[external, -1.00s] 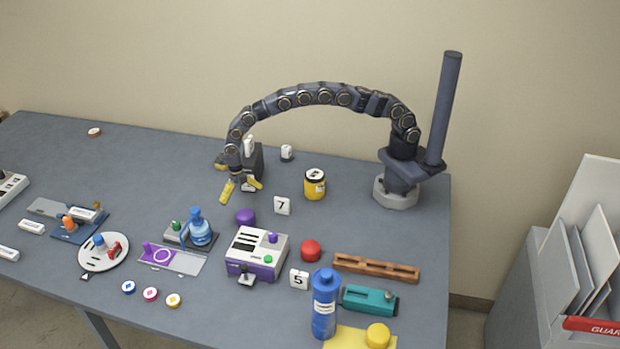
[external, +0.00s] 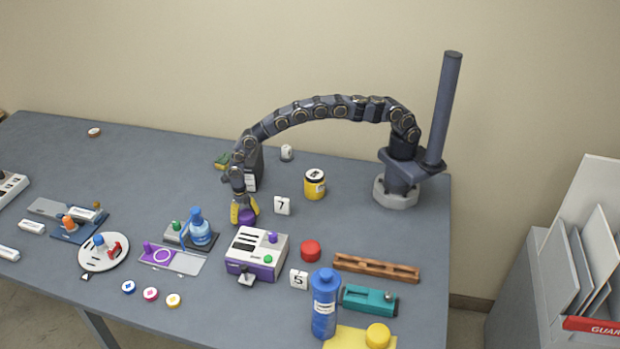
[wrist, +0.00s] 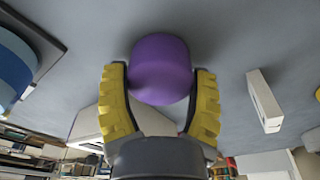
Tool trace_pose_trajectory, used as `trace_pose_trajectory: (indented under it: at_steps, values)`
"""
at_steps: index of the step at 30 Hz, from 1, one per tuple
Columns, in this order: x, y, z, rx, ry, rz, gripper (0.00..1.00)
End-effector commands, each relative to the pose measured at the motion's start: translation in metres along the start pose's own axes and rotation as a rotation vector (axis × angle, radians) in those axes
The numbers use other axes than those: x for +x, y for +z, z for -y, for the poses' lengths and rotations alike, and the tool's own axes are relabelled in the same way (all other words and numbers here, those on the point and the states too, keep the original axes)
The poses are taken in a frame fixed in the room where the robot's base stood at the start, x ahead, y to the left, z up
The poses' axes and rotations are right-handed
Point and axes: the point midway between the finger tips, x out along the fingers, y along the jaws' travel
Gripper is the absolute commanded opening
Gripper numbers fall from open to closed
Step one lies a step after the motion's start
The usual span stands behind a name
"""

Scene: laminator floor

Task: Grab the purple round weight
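The purple round weight (external: 247,217) stands on the grey table, left of the white block marked 7. My gripper (external: 244,210) is lowered over it, with one yellow finger on each side. In the wrist view the weight (wrist: 160,68) sits between the two yellow fingers of my gripper (wrist: 161,75). Their dark inner pads meet its left and right sides, so the gripper looks shut on it. The weight appears to be still at table height. Its lower part is partly hidden by the fingers in the external view.
The 7 block (external: 282,206) stands close on the right. A yellow jar (external: 314,185) and a red round weight (external: 310,251) stand farther right. The table's back left is mostly clear.

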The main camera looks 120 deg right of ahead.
Motion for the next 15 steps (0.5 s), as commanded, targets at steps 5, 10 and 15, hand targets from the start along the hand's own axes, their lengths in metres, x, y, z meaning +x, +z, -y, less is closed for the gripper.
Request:
trace_pose_trajectory:
  at_steps: [5,10,15]
  values:
    - [-0.0004,0.0002,0.0,0.0,0.0,0.0,0.28]
    - [-0.0008,0.0002,0.0,0.0,0.0,0.0,0.28]
    - [-0.0075,-0.0005,-0.0007,0.0,0.003,0.0,0.28]
